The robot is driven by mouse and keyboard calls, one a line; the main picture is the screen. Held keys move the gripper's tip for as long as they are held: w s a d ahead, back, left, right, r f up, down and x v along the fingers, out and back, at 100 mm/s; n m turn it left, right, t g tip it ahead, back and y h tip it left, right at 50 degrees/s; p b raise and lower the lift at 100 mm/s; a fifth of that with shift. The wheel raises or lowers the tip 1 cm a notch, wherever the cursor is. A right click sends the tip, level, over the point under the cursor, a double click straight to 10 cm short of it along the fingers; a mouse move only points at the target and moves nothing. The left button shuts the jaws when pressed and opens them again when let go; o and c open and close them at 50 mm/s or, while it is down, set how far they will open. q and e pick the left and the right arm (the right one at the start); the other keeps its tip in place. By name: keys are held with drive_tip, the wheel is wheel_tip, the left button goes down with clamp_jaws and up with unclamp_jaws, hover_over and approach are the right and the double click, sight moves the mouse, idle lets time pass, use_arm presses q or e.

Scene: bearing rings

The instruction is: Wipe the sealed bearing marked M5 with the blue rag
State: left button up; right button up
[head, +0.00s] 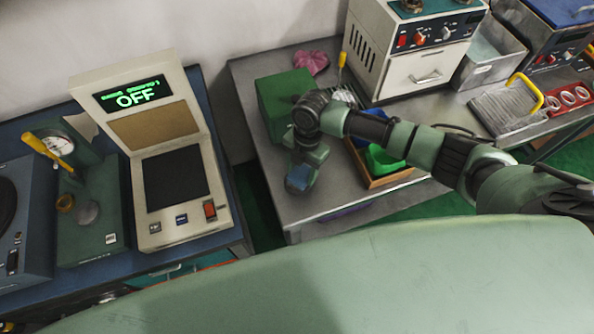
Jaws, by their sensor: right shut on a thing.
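My right gripper (305,172) reaches in from the right and points down over the front left of the grey metal table. It is shut on the blue rag (299,179), of which a small patch shows at its fingertips. I cannot tell whether the rag touches the tabletop. Several ring-shaped parts sit in a red holder (569,98) at the far right. No M5 mark is readable, so I cannot tell which thing is that bearing. My left gripper is not in view.
A green box (277,98) stands behind my right gripper. A white oven-like unit (413,52) is behind. A beige machine reading OFF (178,222) stands on the left bench. The table's front left is clear.

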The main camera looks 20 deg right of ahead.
drive_tip(key=shift+d, duration=0.35)
drive_tip(key=shift+a, duration=0.1)
drive_tip(key=shift+w+a+f, duration=0.1)
drive_tip(key=shift+w+a, duration=0.05)
drive_tip(key=shift+a, duration=1.25)
drive_tip(key=shift+d, duration=0.15)
drive_tip(key=shift+w+d, duration=0.1)
drive_tip(key=shift+d, duration=1.3)
drive_tip(key=shift+p, duration=0.3)
drive_tip(key=shift+a, duration=0.15)
